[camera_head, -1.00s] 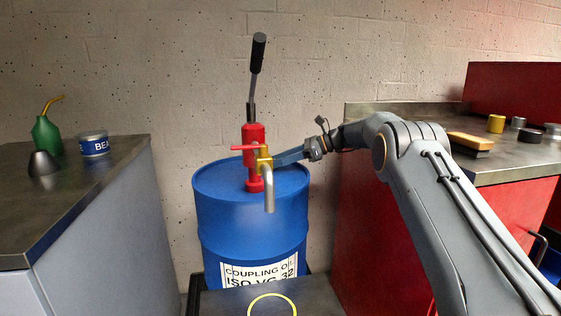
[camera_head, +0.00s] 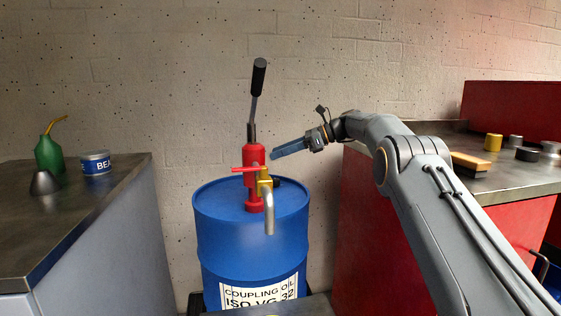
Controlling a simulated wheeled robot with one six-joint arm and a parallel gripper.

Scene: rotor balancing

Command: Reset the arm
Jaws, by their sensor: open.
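My arm (camera_head: 425,190) reaches in from the lower right. My gripper (camera_head: 276,154) has blue fingers that point left, just right of the red hand pump (camera_head: 253,159). The fingertips appear raised a little above the yellow valve block (camera_head: 265,182) and apart from it. The gripper is open, with nothing seen between its fingers. The pump stands upright on the blue drum (camera_head: 225,212), with a black-gripped lever (camera_head: 258,78), a red cross handle (camera_head: 243,169) and a grey spout (camera_head: 269,212) hanging down in front.
A grey bench (camera_head: 110,185) on the left holds a green oil can (camera_head: 48,153), a dark cone (camera_head: 44,183) and a labelled tin (camera_head: 96,163). A red cabinet (camera_head: 375,245) on the right has a brush (camera_head: 470,161) and small cylinders on top.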

